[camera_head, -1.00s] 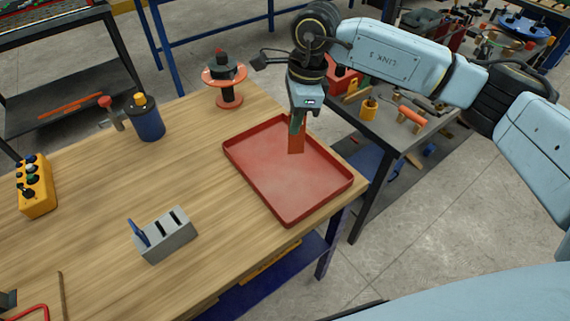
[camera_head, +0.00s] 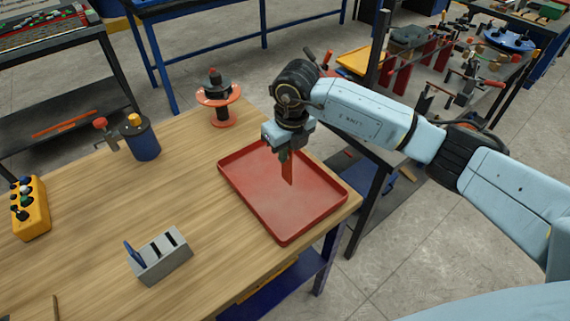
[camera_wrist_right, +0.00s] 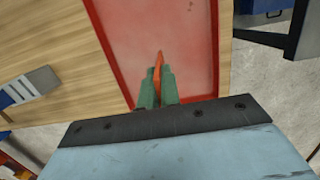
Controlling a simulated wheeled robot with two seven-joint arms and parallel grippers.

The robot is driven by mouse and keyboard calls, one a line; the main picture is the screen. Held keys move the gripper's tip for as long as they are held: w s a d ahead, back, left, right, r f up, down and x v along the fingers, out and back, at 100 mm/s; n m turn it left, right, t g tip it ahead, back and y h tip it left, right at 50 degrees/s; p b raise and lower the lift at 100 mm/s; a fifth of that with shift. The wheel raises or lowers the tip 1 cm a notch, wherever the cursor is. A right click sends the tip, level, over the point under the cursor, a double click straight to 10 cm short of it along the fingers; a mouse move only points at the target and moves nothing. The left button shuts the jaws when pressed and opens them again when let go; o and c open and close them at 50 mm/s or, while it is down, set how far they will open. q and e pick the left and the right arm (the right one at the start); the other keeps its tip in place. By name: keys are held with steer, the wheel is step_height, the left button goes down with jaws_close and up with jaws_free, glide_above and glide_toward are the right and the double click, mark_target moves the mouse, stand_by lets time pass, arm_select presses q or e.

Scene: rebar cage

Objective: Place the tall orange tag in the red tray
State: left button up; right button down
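The red tray (camera_head: 262,205) lies on the wooden table near its right edge. My right gripper (camera_head: 283,155) is above the tray, pointing down. It is shut on the tall orange tag (camera_head: 289,170), which hangs below the fingers over the tray floor. In the right wrist view the green fingers (camera_wrist_right: 157,88) close on the orange tag (camera_wrist_right: 158,62), seen nearly edge-on, with the red tray (camera_wrist_right: 120,60) behind it. Whether the tag's lower end touches the tray floor is hard to tell. My left gripper is not in view.
A grey slotted holder (camera_head: 162,259) with a blue tag (camera_head: 133,253) stands left of the tray. Behind are an orange-flanged spool (camera_head: 218,100), a blue cup (camera_head: 140,140) and a yellow button box (camera_head: 31,208). Bare tabletop lies between them.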

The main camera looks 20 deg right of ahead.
mark_target(286, 180)
step_height(286, 180, down, 4)
steer(key=shift+r, duration=0.1)
steer(key=shift+f, duration=0.25)
steer(key=c, duration=1.6)
jaws_free()
steer(key=shift+r, duration=0.2)
steer(key=r, duration=0.4)
steer(key=s+r, duration=0.1)
steer(key=r, duration=0.6)
steer(key=shift+s+d+r, duration=0.3)
steer(key=shift+s+r, duration=0.05)
steer(key=shift+r, duration=0.05)
